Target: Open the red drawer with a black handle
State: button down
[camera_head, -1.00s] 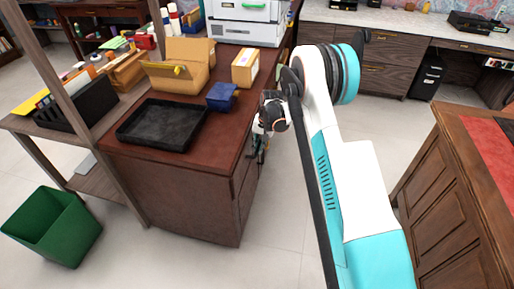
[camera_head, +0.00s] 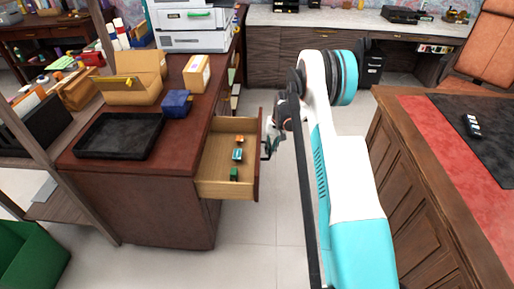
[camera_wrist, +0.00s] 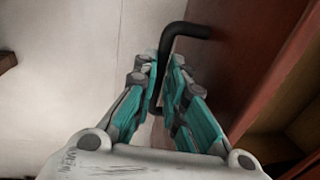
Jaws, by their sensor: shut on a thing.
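The red-brown drawer (camera_head: 229,168) stands pulled out of the desk at the left in the head view, its pale wooden inside showing. Its front (camera_wrist: 262,75) is at the right in the wrist view. The black handle (camera_wrist: 183,29) runs between the fingers of my gripper (camera_wrist: 160,75), which is shut on it. In the head view my gripper (camera_head: 268,146) is at the outer side of the drawer front, and the arm partly hides it. Several small green and orange items (camera_head: 237,155) lie in the drawer.
The desk top (camera_head: 182,137) holds a black tray (camera_head: 119,136), a blue box (camera_head: 176,103) and cardboard boxes (camera_head: 133,83). A wooden desk with a red top (camera_head: 441,141) stands at the right. Pale floor (camera_head: 262,225) is clear between them.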

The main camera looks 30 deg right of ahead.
jog(key=shift+s+d, duration=0.4)
jog(key=shift+d, duration=0.25)
jog(key=shift+s+d, duration=0.35)
jog(key=shift+d, duration=0.25)
jog(key=c, duration=1.7)
grip_release()
jog(key=shift+o, duration=0.2)
notch_tip(320, 180, up, 12)
jog(key=s+d, duration=0.1)
jog(key=d, duration=0.1)
jog(key=shift+a, duration=0.1)
